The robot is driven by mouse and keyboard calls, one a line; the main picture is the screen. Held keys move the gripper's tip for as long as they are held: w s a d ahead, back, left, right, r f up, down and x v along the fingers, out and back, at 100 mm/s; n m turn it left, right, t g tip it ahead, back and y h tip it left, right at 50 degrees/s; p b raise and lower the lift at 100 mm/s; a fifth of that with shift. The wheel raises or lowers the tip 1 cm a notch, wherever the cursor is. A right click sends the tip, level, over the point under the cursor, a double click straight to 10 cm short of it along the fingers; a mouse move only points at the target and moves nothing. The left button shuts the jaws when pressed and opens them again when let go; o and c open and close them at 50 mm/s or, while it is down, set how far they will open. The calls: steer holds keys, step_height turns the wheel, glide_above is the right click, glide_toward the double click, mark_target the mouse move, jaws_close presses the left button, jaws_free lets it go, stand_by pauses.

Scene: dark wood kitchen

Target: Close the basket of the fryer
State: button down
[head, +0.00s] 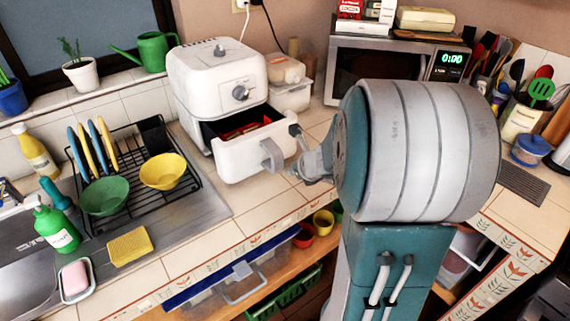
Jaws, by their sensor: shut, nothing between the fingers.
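The white fryer (219,72) stands on the tiled counter, left of the microwave. Its basket (232,157) is pulled out toward the front, and its dark inside shows with something red in it. The basket's grey handle (271,155) sticks out at the front. My gripper (296,133) is at the right front edge of the basket, right of the handle, and looks shut with nothing held. I cannot tell whether it touches the basket. My arm's large grey and teal link hides the counter to the right.
A dish rack (150,195) with a green bowl (105,196) and a yellow bowl (163,171) stands left of the fryer. A clear container (291,95) sits close behind the basket's right side. The microwave (372,62) is behind my arm. Bare counter lies in front of the basket.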

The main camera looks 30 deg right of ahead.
steer(key=shift+w, duration=1.25)
